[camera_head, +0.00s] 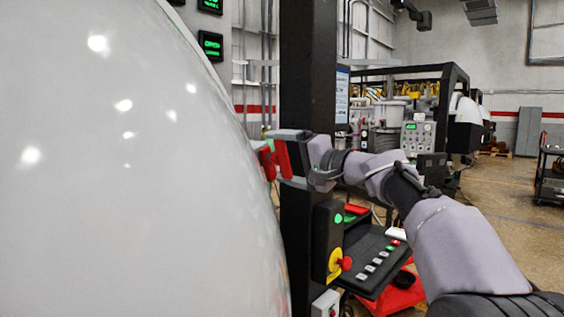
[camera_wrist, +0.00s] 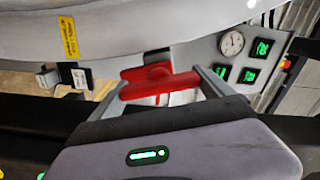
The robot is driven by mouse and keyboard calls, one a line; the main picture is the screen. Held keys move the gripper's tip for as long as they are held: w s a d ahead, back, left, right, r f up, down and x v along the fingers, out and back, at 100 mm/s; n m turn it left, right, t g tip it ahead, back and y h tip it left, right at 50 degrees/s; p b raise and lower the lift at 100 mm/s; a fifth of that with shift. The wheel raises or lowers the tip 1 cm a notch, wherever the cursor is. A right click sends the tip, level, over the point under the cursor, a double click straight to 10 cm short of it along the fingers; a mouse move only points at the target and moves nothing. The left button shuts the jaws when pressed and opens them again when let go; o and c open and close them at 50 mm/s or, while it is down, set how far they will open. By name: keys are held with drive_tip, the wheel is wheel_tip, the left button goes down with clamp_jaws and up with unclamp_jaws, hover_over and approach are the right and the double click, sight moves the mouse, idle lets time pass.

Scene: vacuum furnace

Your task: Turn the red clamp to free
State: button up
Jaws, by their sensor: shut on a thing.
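The red clamp (camera_head: 266,163) is at the edge of the large white furnace shell (camera_head: 120,160) in the head view, partly hidden by my gripper. In the wrist view the red clamp (camera_wrist: 160,85) shows as a bar lying across between my two fingers. My gripper (camera_head: 280,158) reaches in from the right and is shut on the clamp. I cannot tell the clamp's exact turn angle.
A dark post (camera_head: 308,80) stands close behind my gripper. A control box with a red emergency button (camera_head: 346,263) and a sloped button panel (camera_head: 375,262) sit below my arm. A gauge (camera_wrist: 231,43) and green displays are near the clamp. Open floor lies at right.

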idle(0.3)
drive_tip(key=o, duration=1.1)
drive_tip(key=v, duration=1.7)
drive_tip(key=shift+s, duration=0.2)
drive_tip(key=shift+d+f, duration=0.1)
drive_tip(key=shift+d, duration=0.1)
